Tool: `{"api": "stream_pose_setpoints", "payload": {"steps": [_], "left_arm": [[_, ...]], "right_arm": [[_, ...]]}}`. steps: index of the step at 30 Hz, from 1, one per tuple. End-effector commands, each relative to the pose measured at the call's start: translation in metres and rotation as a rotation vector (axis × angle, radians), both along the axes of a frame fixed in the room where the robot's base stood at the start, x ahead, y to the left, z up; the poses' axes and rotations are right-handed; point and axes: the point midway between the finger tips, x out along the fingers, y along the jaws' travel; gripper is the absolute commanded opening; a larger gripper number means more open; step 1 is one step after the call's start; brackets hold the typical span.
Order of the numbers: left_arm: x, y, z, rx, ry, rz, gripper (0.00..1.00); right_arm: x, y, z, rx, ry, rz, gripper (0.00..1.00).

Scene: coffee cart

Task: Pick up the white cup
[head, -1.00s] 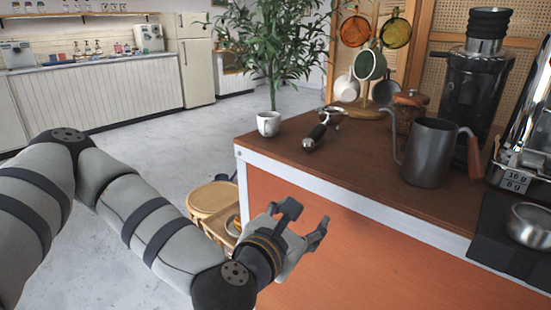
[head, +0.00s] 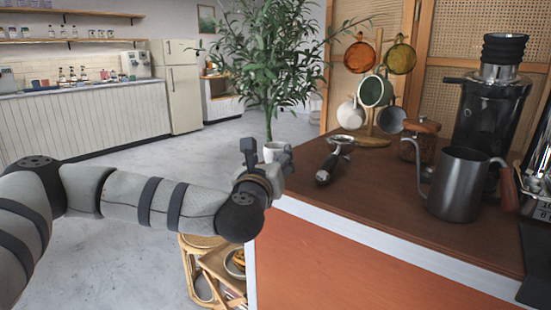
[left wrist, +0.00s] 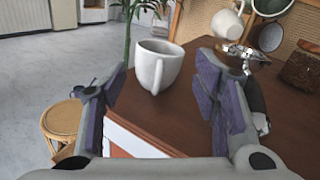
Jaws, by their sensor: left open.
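The white cup (head: 273,148) stands upright at the near left corner of the cart's brown top, partly hidden by my left gripper (head: 264,155) in the head view. In the left wrist view the cup (left wrist: 155,66) shows whole, with its handle turned towards the camera. My left gripper (left wrist: 160,92) is open and empty there; the cup is just beyond its spread fingers and between their lines. I see no contact with the cup. A second white cup (head: 350,115) hangs on a mug stand farther back. My right gripper is in neither view.
A portafilter (head: 334,160) lies just right of the cup. A grey kettle (head: 455,185), a grinder (head: 488,120) and the mug stand (head: 372,140) are farther right and back. A plant (head: 270,60) rises behind the cup. A rattan stool (head: 200,242) stands below left.

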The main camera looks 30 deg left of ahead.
Motion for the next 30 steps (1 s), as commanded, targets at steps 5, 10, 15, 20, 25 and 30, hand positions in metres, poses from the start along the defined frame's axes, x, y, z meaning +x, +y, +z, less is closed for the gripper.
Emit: {"api": "stream_pose_setpoints", "payload": {"steps": [5, 10, 15, 20, 25, 30], "left_arm": [[0.021, 0.010, 0.000, 0.000, 0.000, 0.000, 0.55], [0.022, 0.010, -0.001, 0.000, 0.001, -0.002, 0.55], [0.022, 0.010, 0.000, 0.000, 0.001, -0.001, 0.26], [0.022, 0.010, -0.001, 0.001, 0.001, -0.001, 0.00], [0.022, 0.010, 0.000, 0.000, 0.001, -0.001, 0.00], [0.022, 0.010, 0.001, 0.000, 0.001, -0.001, 0.00]], "right_arm": [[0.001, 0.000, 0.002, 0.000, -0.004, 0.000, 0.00], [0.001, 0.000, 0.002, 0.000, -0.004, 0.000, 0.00], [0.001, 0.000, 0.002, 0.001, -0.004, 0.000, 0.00], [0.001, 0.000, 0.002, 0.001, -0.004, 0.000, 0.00], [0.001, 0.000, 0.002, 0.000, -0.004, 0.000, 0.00], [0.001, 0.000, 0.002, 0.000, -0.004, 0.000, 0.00]]}}
